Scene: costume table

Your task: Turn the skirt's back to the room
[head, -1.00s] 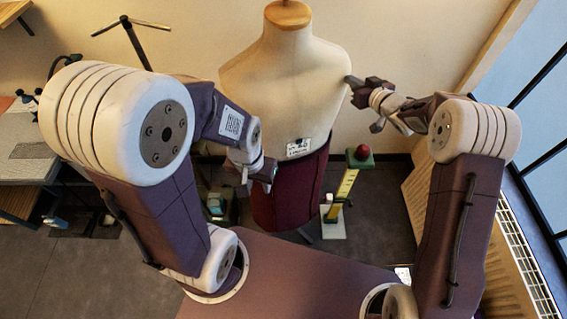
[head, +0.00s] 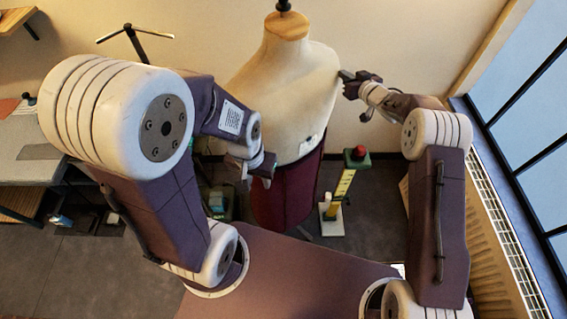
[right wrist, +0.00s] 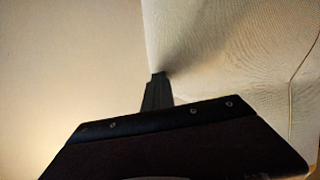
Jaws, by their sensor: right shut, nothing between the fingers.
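The dress form (head: 285,85) stands upright in the middle of the head view, cream above. The dark red skirt (head: 286,190) is on its lower part. A white label (head: 309,145) shows at the waist. My right gripper (head: 343,76) is shut and empty, its tips at the form's right shoulder edge. In the right wrist view the shut fingers (right wrist: 157,88) meet the cream cloth of the form (right wrist: 230,60), seemingly touching it. My left gripper (head: 266,170) is beside the skirt's waist at the left. Its jaws are too small and partly hidden to tell.
A yellow gauge post with a red knob (head: 359,153) stands on the floor just right of the skirt. A grey table (head: 30,150) is at the far left, and a dark stand (head: 135,40) is behind. A window and radiator line the right side.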

